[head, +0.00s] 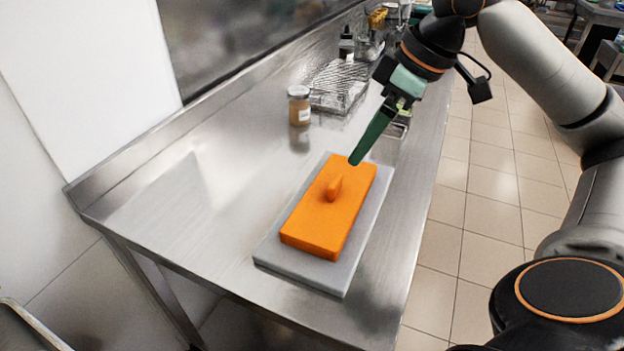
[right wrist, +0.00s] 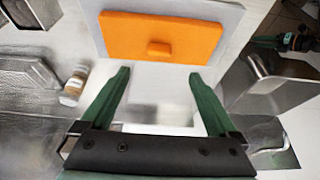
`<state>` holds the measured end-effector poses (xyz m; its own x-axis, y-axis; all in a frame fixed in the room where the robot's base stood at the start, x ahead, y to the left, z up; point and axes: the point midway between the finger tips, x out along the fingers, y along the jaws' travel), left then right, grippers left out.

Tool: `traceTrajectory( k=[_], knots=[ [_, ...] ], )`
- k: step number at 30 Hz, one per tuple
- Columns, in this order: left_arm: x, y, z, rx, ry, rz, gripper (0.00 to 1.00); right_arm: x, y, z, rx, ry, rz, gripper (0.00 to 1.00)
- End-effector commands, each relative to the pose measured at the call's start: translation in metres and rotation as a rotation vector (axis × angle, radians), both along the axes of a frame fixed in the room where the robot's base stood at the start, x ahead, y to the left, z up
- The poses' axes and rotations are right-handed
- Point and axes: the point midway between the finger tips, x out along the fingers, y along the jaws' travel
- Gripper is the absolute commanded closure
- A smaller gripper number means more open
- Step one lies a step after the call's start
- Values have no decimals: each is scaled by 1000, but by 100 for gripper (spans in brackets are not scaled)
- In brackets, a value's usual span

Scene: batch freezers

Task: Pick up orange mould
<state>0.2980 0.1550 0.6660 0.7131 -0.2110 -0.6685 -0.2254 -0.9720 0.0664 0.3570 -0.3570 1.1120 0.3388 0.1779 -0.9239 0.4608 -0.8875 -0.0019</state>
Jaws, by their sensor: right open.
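The orange mould (head: 316,222) is a flat rectangular block with a small raised grip on top. It lies on a grey slab (head: 349,277) on the steel counter. In the right wrist view the mould (right wrist: 160,38) lies ahead of the fingertips, with its grip (right wrist: 159,49) facing the camera. My right gripper (head: 356,161) is above the far end of the mould, apart from the raised grip. In the right wrist view its two green fingers (right wrist: 158,74) are spread with nothing between them.
A jar (head: 299,105) and a wire rack (head: 339,86) stand on the steel counter (head: 220,215) beyond the mould. Several bottles and other items are at the back. The counter left of the slab is clear. Tiled floor (head: 475,210) lies to the right.

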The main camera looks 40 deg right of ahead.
Motion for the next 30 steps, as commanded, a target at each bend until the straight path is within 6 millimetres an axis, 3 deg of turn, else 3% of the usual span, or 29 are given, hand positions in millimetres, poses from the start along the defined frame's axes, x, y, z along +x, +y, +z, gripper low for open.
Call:
traceTrajectory(
  k=[12, 18, 30],
  knots=[
    [-4, -8, -19, -7, 24, -17, 50, 18, 10, -57, -1, 5, 0, 5],
    [0, -14, -14, -17, 8, -27, 50, 24, 13, -69, -1, 3, 0, 5],
    [2, -17, -23, -17, 16, -37, 50, 44, 22, -112, -2, 2, 0, 5]
  ],
)
